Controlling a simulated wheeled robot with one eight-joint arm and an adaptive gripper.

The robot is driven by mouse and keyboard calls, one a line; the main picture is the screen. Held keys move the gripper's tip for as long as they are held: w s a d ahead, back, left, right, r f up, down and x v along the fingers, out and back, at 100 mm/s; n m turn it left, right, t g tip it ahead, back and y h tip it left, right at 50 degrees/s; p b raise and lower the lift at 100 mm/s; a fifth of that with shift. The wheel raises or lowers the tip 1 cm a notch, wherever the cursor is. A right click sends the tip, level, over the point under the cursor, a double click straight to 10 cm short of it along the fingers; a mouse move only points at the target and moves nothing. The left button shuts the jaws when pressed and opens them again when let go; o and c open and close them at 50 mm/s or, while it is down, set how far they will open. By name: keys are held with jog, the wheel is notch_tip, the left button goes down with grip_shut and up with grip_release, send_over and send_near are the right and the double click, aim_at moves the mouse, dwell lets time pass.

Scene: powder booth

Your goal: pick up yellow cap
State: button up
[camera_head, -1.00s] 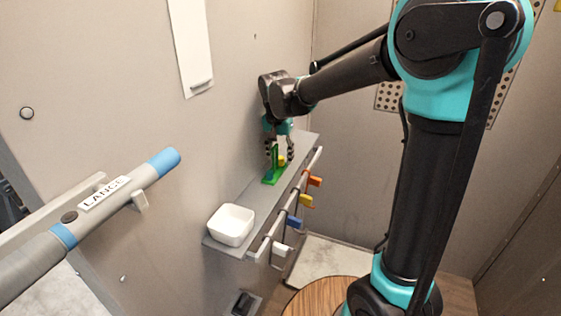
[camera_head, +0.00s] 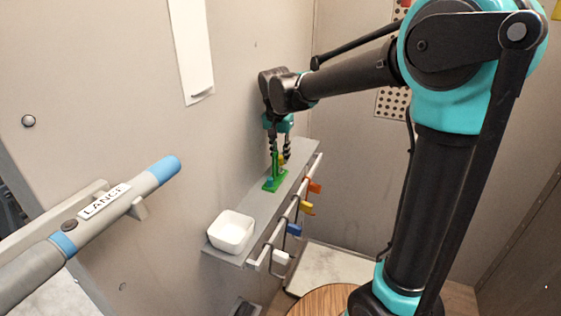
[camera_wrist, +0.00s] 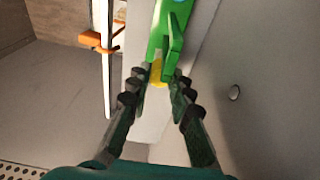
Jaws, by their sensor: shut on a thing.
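The yellow cap (camera_wrist: 157,72) is small and sits between my fingertips in the wrist view, right beside a green holder (camera_wrist: 165,32). In the head view the cap (camera_head: 281,160) is a small yellow patch partly hidden by my fingers and the green upright. The green holder (camera_head: 275,180) stands on the grey shelf. My gripper (camera_head: 280,152) points down over the shelf and is shut on the yellow cap; it also shows in the wrist view (camera_wrist: 162,76). I cannot tell whether the cap is clear of the holder.
A white bowl (camera_head: 232,231) stands at the near end of the grey shelf (camera_head: 258,202). Orange, yellow, blue and white clips hang on the rail (camera_head: 283,222) along its front. The wall is close behind. A lance (camera_head: 107,206) is at the left, a round wooden top (camera_head: 322,301) below.

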jog(key=s+d, duration=0.3)
jog(key=d, duration=0.5)
jog(key=s+d, duration=0.3)
jog(key=d, duration=0.6)
jog(key=shift+r, duration=0.25)
jog(key=shift+s+a, duration=0.1)
jog(key=shift+a, duration=0.05)
